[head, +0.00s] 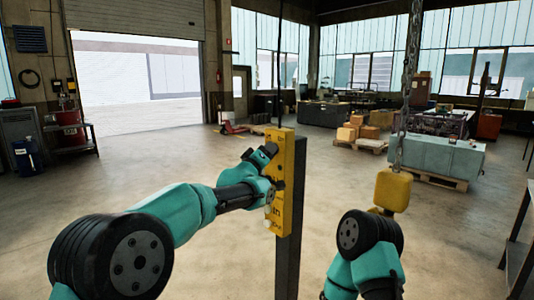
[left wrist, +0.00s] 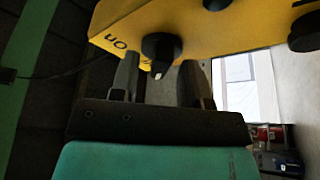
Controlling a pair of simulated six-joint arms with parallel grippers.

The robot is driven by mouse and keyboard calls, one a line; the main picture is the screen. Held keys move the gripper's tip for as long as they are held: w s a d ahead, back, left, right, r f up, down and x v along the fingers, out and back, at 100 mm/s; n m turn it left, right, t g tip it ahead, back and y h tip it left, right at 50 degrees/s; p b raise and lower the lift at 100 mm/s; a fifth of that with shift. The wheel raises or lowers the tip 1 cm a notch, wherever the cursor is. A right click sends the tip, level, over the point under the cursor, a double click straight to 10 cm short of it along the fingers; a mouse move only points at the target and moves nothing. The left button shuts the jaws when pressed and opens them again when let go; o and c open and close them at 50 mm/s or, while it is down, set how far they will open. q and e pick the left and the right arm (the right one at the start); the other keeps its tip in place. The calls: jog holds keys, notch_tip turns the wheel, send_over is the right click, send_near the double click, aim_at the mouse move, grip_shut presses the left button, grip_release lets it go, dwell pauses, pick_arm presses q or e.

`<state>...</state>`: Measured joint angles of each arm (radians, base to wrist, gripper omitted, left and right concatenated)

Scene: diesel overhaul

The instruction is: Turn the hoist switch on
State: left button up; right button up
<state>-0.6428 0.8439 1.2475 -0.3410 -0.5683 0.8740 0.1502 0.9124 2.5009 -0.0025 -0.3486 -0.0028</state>
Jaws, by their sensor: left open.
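The hoist switch is a yellow panel (head: 286,155) on a dark upright post in the middle of the head view. In the left wrist view the yellow panel (left wrist: 225,25) fills the top, with a black knob (left wrist: 158,47) and the letters "on" beside it. My left gripper (head: 273,187) is at the panel's face. In the left wrist view its open fingers (left wrist: 160,75) stand on either side of the knob, with space between them. Whether they touch it cannot be told. My right arm shows at lower right in the head view; its gripper is not visible.
A yellow hook block (head: 393,190) hangs on a chain (head: 404,100) right of the post. A grey-green block (head: 440,158) sits on a pallet behind it. A dark bench (head: 520,245) stands at the right edge. The floor left of the post is clear.

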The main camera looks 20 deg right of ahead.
pick_arm(q)
jog(key=shift+w+d, duration=0.1)
grip_shut()
dwell(0.4)
jog(key=shift+m, duration=0.6)
jog(key=m+g+h, duration=0.2)
jog(key=m+g, duration=0.1)
jog(key=m, duration=0.5)
jog(key=m+g+h, duration=0.1)
jog(key=m+g, duration=0.2)
jog(key=m, duration=0.5)
jog(key=m+g+h, duration=0.2)
jog(key=m+g, duration=0.2)
jog(key=m, duration=0.3)
jog(key=shift+w+m+h, duration=0.25)
jog(key=shift+m+h, duration=0.05)
jog(key=shift+m, duration=0.1)
jog(key=shift+g, duration=0.3)
